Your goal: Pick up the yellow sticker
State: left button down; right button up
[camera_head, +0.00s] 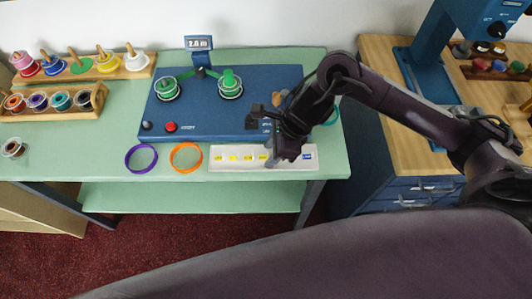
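A white strip (215,165) lies along the front edge of the green counter. A blue mark (307,156) is at the strip's right end. My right gripper (273,158) points down over the right half of the strip and hides part of it. I cannot tell whether it touches the strip, or whether its fingers are open or shut. My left gripper is not in view.
A blue winding machine (205,117) with two green spindles stands behind the strip. A purple ring (141,157) and an orange ring (186,157) lie left of it. Wooden racks (100,72) of spools stand at the back left. The counter's left front is mostly clear.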

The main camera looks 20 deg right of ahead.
grip_shut()
dwell(0.5)
